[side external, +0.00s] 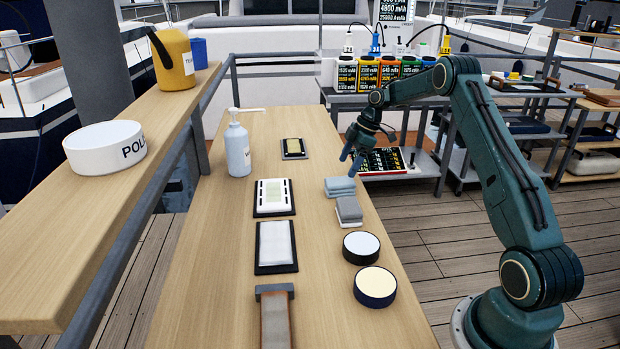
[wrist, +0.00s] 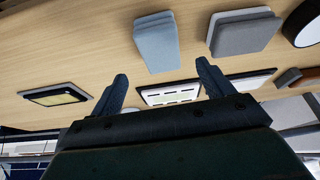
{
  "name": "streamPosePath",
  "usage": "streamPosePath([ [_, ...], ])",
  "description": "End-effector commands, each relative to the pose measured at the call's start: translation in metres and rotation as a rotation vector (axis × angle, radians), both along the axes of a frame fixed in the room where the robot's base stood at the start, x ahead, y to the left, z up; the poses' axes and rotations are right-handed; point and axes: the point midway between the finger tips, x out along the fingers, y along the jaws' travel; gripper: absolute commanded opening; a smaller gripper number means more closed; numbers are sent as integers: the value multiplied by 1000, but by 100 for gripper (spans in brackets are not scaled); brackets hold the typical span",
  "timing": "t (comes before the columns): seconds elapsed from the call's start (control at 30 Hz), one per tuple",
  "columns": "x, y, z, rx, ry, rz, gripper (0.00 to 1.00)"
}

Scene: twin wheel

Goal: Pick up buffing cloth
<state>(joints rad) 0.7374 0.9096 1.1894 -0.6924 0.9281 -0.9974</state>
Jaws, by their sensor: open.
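Two folded cloths lie on the wooden bench. One is light blue (side external: 339,187) and the other is grey (side external: 348,211); I cannot tell from their looks which is the buffing cloth. They lie close together, the grey one nearer the side camera. In the wrist view the blue cloth (wrist: 157,44) is above and between the fingers, and the grey cloth (wrist: 243,33) is to its right. My gripper (side external: 352,160) is open and empty, in the air above the blue cloth and apart from it. The wrist view also shows the open fingers (wrist: 162,74).
Two round tins, one white-topped (side external: 361,247) and one cream-topped (side external: 375,286), stand near the grey cloth. Trays with a yellow pad (side external: 293,148), a slotted white block (side external: 273,197) and a white pad (side external: 276,246) line the middle. A pump bottle (side external: 238,148) stands behind left.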

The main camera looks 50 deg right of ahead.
Motion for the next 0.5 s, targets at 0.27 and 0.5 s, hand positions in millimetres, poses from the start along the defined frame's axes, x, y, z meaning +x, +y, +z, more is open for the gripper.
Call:
streamPosePath([
  [0.27,7,8,-24,1,1,-1,80],
  [0.5,7,8,-26,0,0,0,80],
])
